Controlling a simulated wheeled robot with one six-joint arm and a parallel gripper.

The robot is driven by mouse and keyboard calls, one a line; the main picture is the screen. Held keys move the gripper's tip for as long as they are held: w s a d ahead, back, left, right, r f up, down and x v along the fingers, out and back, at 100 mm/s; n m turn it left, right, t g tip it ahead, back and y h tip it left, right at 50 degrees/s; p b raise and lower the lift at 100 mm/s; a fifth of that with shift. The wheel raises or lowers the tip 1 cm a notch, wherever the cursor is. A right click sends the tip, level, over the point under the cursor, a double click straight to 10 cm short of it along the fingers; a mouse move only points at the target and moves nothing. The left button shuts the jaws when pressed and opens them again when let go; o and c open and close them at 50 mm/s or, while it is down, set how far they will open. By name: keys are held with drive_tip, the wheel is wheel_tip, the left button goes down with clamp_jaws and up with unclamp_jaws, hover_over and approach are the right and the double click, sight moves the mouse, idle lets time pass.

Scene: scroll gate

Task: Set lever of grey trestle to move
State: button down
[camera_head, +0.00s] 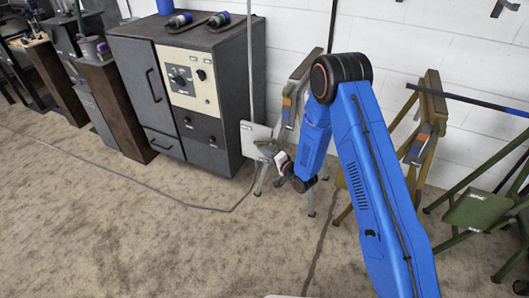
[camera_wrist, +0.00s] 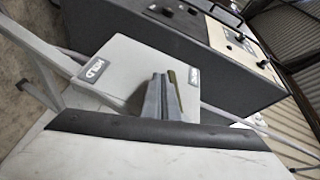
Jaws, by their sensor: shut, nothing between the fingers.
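The grey trestle (camera_head: 291,108) stands against the white wall, partly behind my arm. Its pale grey plate (camera_head: 255,133) faces out at its left side. In the wrist view the plate (camera_wrist: 125,68) fills the middle, with a HOLD label (camera_wrist: 93,67) at left and a second label (camera_wrist: 194,76) at right, too small to read. My gripper (camera_head: 283,160) is close to the plate. In the wrist view my gripper (camera_wrist: 162,78) is shut and empty over the plate between the labels. A narrow brownish strip (camera_wrist: 172,78) shows beside the fingertips; I cannot tell whether it is the lever or whether they touch.
A dark grey cabinet (camera_head: 215,100) stands just left of the grey trestle. A brown trestle (camera_head: 432,105) and a green trestle (camera_head: 480,209) stand to the right. A grey cable (camera_head: 170,192) crosses the floor. The floor (camera_head: 180,245) in front is open.

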drive_tip(key=shift+w+a+r, duration=0.1)
drive_tip(key=shift+a+r, duration=0.3)
drive_tip(key=shift+r, duration=0.25)
drive_tip(key=shift+a+r, duration=0.1)
drive_tip(key=shift+r, duration=0.1)
drive_tip(key=shift+f, duration=0.1)
idle(1.4)
